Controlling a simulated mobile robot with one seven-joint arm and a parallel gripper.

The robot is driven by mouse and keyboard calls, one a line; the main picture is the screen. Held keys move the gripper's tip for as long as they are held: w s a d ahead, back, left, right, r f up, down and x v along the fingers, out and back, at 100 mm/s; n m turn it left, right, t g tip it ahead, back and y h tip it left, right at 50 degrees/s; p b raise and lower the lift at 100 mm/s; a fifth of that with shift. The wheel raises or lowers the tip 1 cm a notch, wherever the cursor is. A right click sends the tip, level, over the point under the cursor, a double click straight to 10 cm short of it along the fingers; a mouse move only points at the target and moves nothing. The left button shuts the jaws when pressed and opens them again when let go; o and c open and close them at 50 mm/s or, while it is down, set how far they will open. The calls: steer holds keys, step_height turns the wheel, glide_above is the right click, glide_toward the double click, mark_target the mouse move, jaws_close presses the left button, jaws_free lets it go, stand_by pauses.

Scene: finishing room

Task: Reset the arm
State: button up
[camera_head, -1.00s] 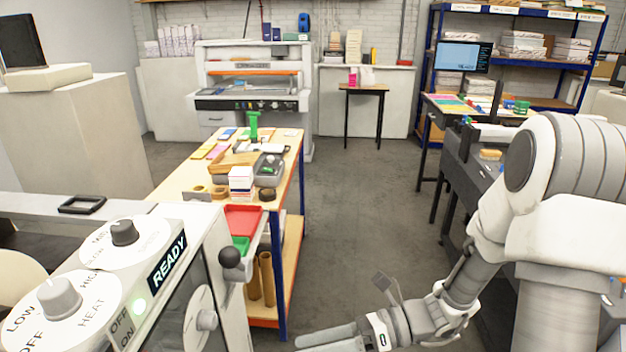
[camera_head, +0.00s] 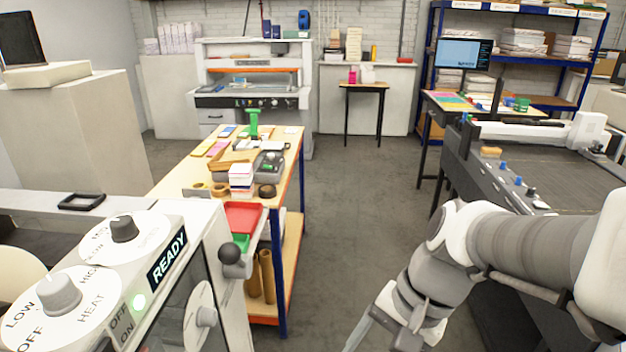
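My arm (camera_head: 530,250) comes in from the right edge and bends down to the bottom edge in the head view. Its wrist (camera_head: 425,285) hangs low, right of the floor aisle. Only a grey part of my gripper (camera_head: 368,328) shows at the bottom edge. Its fingertips are cut off below the picture, so I cannot see whether it is open or shut, or whether it holds anything.
A heat machine with dials and a READY display (camera_head: 167,261) stands at the lower left. A wooden workbench (camera_head: 175,180) carries paper, tape rolls and a red tray (camera_head: 243,217). A long dark machine (camera_head: 485,180) stands on the right. The floor aisle (camera_head: 350,200) is clear.

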steer(key=d+r+n+t+h, duration=0.4)
steer(key=d+r+n+t, duration=0.2)
steer(key=r+n, duration=0.1)
steer(key=shift+r, duration=0.5)
steer(key=c, duration=0.3)
steer(key=shift+c, duration=0.2)
steer(key=shift+a, duration=0.15)
